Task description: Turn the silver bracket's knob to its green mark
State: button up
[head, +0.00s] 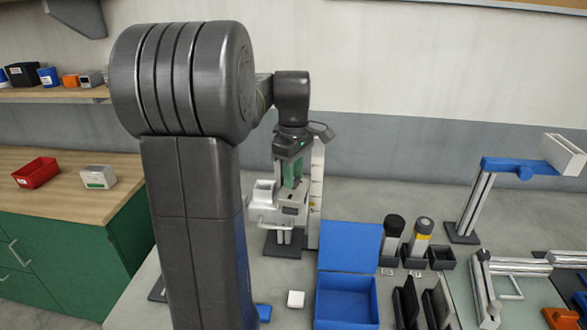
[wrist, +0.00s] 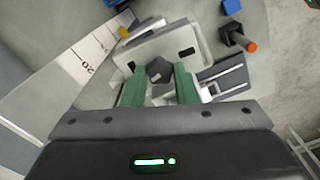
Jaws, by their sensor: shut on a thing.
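The silver bracket (head: 292,210) stands on a dark base at the back middle in the head view, and its pale body (wrist: 185,43) fills the upper middle of the wrist view. Its dark knob (wrist: 159,69) sits between the green fingers of my gripper (wrist: 158,82), which is shut on it. In the head view my gripper (head: 292,180) points down at the bracket from above, and the knob is hidden there. I cannot make out the green mark in either view.
A pale upright scale (head: 317,190) stands right beside the bracket. An open blue box (head: 347,300) and dark holders with two canisters (head: 421,238) are nearer and to the right. A blue-armed stand (head: 505,166) is farther right. Bare table lies behind the canisters.

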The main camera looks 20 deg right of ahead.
jog(key=shift+m+p, duration=0.45)
jog(key=shift+m, duration=1.05)
jog(key=o, duration=1)
notch_tip(320, 180, up, 14)
jog(key=shift+b, duration=0.4)
jog(key=shift+f, duration=0.15)
notch_tip(320, 180, down, 14)
jog(key=shift+r+p, duration=0.15)
jog(key=shift+p, duration=0.25)
